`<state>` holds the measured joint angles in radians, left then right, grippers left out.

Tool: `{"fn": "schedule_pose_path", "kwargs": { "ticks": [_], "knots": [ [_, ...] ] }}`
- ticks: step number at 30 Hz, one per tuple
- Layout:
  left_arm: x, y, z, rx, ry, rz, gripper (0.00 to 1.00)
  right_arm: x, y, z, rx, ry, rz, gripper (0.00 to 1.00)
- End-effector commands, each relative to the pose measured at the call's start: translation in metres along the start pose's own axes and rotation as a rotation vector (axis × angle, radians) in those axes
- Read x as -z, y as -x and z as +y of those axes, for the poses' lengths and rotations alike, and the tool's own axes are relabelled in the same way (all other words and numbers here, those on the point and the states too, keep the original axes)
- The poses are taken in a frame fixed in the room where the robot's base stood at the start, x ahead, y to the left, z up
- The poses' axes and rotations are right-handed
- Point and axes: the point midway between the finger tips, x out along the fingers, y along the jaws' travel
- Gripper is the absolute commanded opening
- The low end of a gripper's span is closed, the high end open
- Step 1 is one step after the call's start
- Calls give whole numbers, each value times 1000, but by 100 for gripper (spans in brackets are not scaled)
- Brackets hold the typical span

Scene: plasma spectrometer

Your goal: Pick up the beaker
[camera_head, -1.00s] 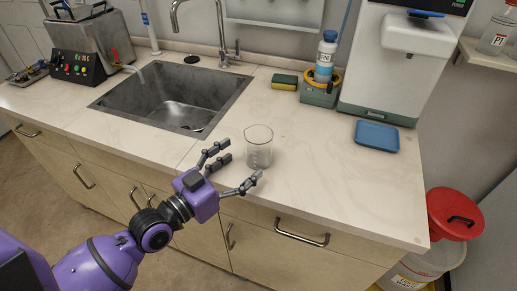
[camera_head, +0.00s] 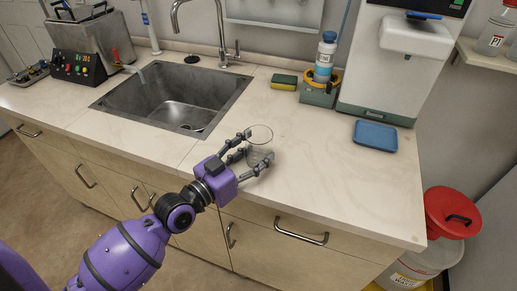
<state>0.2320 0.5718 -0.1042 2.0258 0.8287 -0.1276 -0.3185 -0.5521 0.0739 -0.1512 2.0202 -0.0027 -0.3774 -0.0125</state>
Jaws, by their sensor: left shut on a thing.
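The beaker (camera_head: 260,136) is clear glass and stands upright on the pale countertop (camera_head: 330,190), right of the sink, near the front edge. My left gripper (camera_head: 257,152) reaches in from the front left and is shut on the beaker, with a finger on each side of it. The fingers partly hide the beaker's lower left side. The beaker appears to rest on the counter. My right gripper is not in view.
A metal sink (camera_head: 170,97) lies to the left of the beaker. A sponge (camera_head: 284,82), a bottle on a small device (camera_head: 318,93), a white machine (camera_head: 395,65) and a blue tray (camera_head: 375,135) stand behind and to the right. The counter around the beaker is clear.

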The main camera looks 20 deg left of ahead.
Motion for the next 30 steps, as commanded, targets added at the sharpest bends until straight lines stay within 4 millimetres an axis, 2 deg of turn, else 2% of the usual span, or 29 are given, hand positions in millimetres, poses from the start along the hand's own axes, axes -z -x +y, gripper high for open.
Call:
{"fn": "schedule_pose_path", "kwargs": {
  "ticks": [1,2,10,14,17,20,26,30],
  "knots": [
    [0,0,0,0,-1,1,26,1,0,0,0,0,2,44],
    [0,0,0,0,-1,1,22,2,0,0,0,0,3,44],
    [5,0,0,0,-1,3,21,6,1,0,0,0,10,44],
    [17,0,0,-1,0,5,21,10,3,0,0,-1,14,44],
    [35,0,0,0,-1,8,21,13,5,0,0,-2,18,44],
    [51,13,7,0,0,6,21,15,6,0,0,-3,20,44],
    [97,47,26,0,-2,6,21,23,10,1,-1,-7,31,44],
    [107,81,43,0,1,-2,21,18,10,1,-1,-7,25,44]
  ]
}}
